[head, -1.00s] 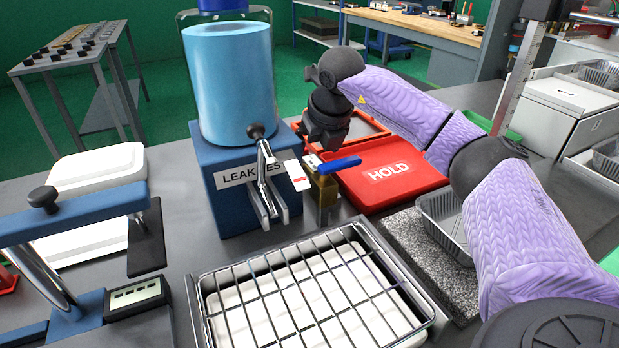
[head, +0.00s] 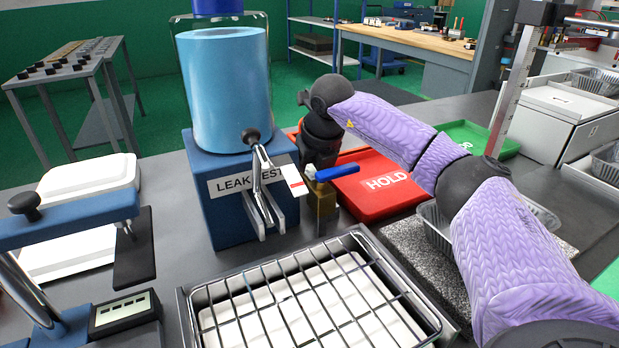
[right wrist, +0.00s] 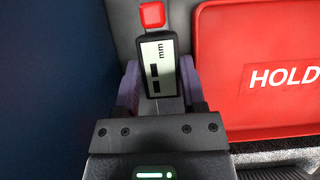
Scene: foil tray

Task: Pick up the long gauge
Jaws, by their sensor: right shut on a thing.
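A dark gauge (right wrist: 146,72) with a pale digital display marked "mm" and a red end shows in the right wrist view. My right gripper (right wrist: 158,82) is shut on it, with a purple finger on each side of its body. In the head view my right gripper (head: 319,152) is low behind the brass valve with the blue lever, beside the blue leak tester. The gauge is hidden there. The wrist view does not show clearly whether the gauge is clear of the surface. My left gripper is out of view.
The leak tester (head: 222,185) stands close left of my right gripper; the blue-levered valve (head: 326,200) is in front. A red HOLD tray (head: 375,197) lies right. A wire rack (head: 184,318) is at the front, a foil tray (head: 433,228) under my right arm.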

